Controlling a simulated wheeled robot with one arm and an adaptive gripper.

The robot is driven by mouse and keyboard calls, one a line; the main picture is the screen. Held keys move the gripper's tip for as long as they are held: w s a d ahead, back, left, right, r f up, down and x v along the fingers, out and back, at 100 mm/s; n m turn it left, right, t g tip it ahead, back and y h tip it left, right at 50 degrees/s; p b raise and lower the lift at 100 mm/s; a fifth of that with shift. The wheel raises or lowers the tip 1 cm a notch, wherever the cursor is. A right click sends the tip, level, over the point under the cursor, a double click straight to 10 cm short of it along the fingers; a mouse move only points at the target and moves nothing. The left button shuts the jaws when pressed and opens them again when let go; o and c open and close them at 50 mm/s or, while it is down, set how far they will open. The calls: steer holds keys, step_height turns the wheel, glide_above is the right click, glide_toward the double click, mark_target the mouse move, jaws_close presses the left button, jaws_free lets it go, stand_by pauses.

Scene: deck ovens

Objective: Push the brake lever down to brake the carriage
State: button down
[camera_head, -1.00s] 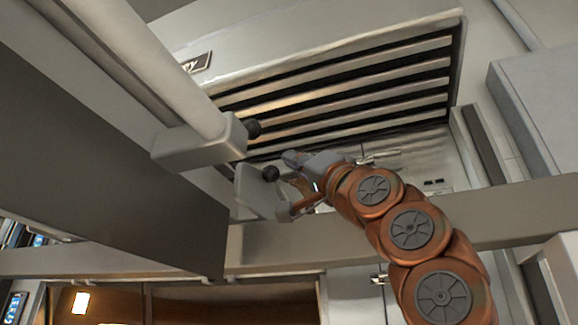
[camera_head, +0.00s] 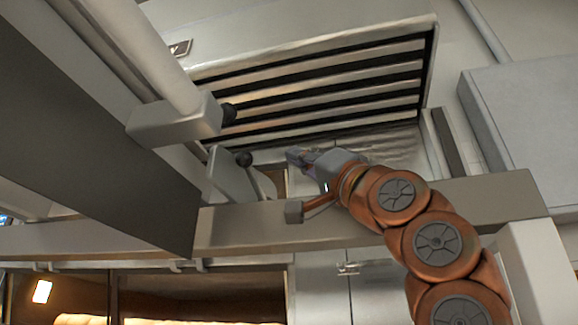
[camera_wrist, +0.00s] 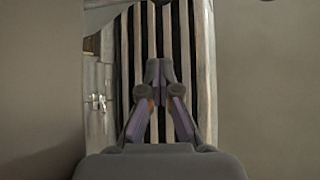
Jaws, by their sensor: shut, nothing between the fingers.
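The brake lever (camera_head: 244,159) shows in the head view as a black ball knob on a thin rod, beside a light grey plate (camera_head: 227,177) on the carriage. The rod slants down to the right from the knob. My gripper (camera_head: 293,156) is to the right of the knob, at about its height in the picture, with a gap between them. It is shut and empty. In the wrist view its two fingertips (camera_wrist: 159,72) meet in front of a slatted grille. The lever cannot be made out clearly in the wrist view.
A second black knob (camera_head: 229,113) sits on the bracket (camera_head: 175,121) of a thick pale tube, above the lever. A wide beam (camera_head: 370,213) crosses below my gripper. The slatted vent (camera_head: 320,90) is behind. A dark panel (camera_head: 90,150) fills the left.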

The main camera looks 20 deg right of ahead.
steer(key=shift+v, duration=1.15)
